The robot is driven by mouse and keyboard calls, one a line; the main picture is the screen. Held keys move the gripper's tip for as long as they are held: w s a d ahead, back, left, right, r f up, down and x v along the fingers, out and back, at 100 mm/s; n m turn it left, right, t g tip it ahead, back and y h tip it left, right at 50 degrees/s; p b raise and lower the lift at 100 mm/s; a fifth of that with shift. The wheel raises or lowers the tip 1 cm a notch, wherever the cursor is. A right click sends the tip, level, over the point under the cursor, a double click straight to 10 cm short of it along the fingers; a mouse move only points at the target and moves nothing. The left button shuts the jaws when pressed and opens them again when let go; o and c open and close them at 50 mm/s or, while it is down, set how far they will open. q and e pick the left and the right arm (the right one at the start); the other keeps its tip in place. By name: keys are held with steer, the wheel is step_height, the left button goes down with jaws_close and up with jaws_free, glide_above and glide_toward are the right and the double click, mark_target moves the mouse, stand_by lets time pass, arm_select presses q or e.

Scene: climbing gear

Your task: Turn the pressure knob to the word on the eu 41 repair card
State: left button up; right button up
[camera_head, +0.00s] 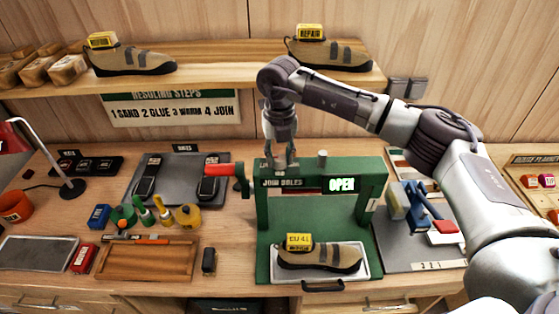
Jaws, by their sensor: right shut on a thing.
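The green press (262,210) stands at the middle of the bench, with "JOIN SOLES" on its top beam and a lit "OPEN" sign (342,185). My right gripper (280,165) points down at the left part of the beam top. It is shut on what seems to be the pressure knob, which the fingers hide; its setting cannot be read. A shoe (325,258) with a yellow "EU 41" tag (299,238) lies on the tray in the press; the tag's lower line is too small to read. My left gripper is not in view.
A red handle (218,170) sticks out left of the press. A grey cylinder (322,158) stands on the beam, right of my gripper. Glue bottles (164,213) and a wooden tray (147,260) are at left. The shelf (235,68) holds shoes; one has a "REPAIR" tag (310,31).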

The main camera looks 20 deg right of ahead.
steer(key=n+b, duration=0.3)
steer(key=b, duration=0.1)
steer(key=shift+f+n, duration=0.25)
steer(key=shift+n, duration=0.15)
steer(key=n+b, duration=0.2)
steer(key=n, duration=0.1)
steer(key=shift+r+b, duration=0.1)
steer(key=shift+b, duration=0.3)
steer(key=n+b, duration=0.2)
steer(key=n, duration=0.2)
steer(key=n+b, duration=0.1)
steer(key=n, duration=0.3)
steer(key=shift+r+n, duration=0.15)
steer(key=shift+n, duration=0.15)
steer(key=n+b, duration=0.1)
steer(key=n, duration=2.1)
steer(key=shift+n, duration=0.4)
